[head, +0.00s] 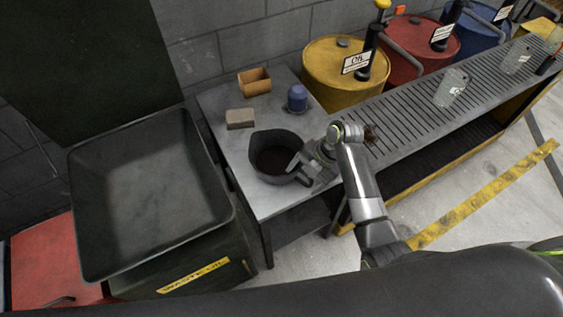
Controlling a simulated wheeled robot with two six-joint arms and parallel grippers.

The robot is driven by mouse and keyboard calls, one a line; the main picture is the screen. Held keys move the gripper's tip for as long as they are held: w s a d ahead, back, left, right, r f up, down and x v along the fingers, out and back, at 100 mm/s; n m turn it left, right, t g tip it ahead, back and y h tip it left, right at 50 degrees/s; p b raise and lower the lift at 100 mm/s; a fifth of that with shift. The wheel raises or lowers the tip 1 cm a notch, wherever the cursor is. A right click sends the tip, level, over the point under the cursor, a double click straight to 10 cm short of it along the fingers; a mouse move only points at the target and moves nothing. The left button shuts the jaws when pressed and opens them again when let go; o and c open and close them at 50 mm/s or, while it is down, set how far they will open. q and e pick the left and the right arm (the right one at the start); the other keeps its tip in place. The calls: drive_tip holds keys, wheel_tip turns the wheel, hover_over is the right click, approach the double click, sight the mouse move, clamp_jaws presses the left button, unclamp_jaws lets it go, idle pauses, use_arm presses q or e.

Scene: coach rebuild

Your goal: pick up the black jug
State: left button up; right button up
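The black jug (262,143) stands upright on the grey metal table (287,200), with its open top showing a dark inside. My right gripper (299,167) is at the jug's right side, close against its rim and handle side. The fingers are small and dark against the jug, so I cannot tell whether they are apart or shut on it. My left gripper is not in view.
A tan open box (254,82), a grey-brown block (240,119) and a blue capped item (297,98) stand behind the jug. The waste oil bin (150,190) is left. A slatted bench (405,125) and yellow (330,62), red (408,62) and blue drums (482,30) are right.

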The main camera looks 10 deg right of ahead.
drive_tip(key=c, duration=1.1)
drive_tip(key=shift+r, duration=0.1)
drive_tip(key=shift+c, duration=0.2)
